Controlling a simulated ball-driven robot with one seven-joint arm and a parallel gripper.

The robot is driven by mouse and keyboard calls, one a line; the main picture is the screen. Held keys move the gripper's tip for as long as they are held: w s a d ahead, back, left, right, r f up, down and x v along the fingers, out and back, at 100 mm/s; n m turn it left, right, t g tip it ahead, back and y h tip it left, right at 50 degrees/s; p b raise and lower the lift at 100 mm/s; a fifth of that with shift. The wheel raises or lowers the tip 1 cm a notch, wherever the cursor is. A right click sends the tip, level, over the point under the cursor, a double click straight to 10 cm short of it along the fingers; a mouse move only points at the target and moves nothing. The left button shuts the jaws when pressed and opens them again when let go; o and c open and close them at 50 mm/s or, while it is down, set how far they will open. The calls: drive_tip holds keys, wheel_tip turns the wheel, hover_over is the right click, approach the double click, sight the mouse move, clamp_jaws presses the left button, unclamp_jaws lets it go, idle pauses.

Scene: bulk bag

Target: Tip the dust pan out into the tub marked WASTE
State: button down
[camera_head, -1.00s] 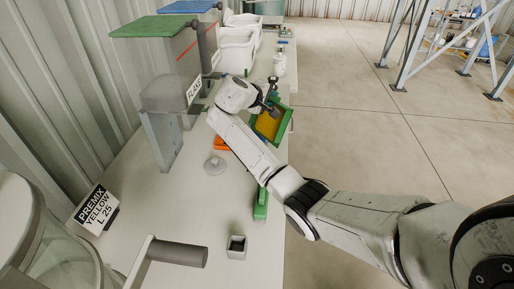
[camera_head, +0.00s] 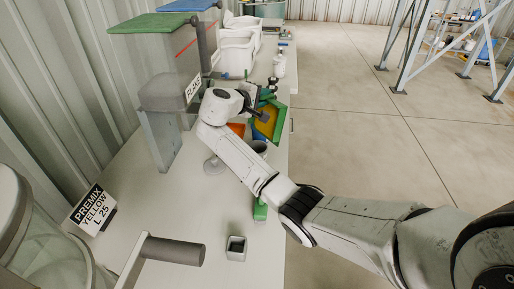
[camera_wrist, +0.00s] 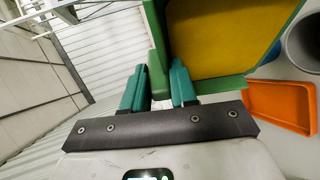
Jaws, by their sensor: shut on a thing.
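The green dust pan (camera_head: 280,124) is off the bench near its right edge, tilted, with yellow powder (camera_head: 266,124) in it. In the wrist view the green pan (camera_wrist: 157,45) rises past the fingers, and the yellow (camera_wrist: 215,38) fills its inside. My gripper (camera_head: 262,112) is shut on the pan's green edge or handle; its teal fingers (camera_wrist: 160,88) sit either side of it. A grey round container (camera_head: 259,147) stands just below the pan in the head view, and a grey round rim (camera_wrist: 290,45) shows in the wrist view. No WASTE marking is readable.
An orange tray (camera_head: 237,129) lies beside the pan; it also shows in the wrist view (camera_wrist: 281,104). A green tool (camera_head: 260,211), a small square cup (camera_head: 236,248) and a grey domed item (camera_head: 214,166) are on the bench. White tubs (camera_head: 236,50) stand farther back.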

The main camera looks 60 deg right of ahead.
drive_tip(key=shift+w+a+f+h+b, duration=0.25)
drive_tip(key=shift+a+h+b, duration=0.15)
drive_tip(key=shift+b, duration=0.25)
drive_tip(key=shift+w+a+r+n+g+h+b, duration=0.15)
drive_tip(key=shift+w+a+n+h+b, duration=0.1)
drive_tip(key=shift+a+h+b, duration=0.15)
drive_tip(key=shift+w+a+r+n+g+h+b, duration=0.1)
drive_tip(key=shift+w+a+n+g+h+b, duration=0.1)
drive_tip(key=shift+a+h+b, duration=0.15)
drive_tip(key=a+b, duration=0.1)
drive_tip(key=w+h+b, duration=0.1)
drive_tip(key=a+h, duration=0.1)
drive_tip(key=shift+w+a+f+n+b, duration=0.25)
drive_tip(key=shift+a+f+n+b, duration=0.05)
drive_tip(key=shift+n+b, duration=0.1)
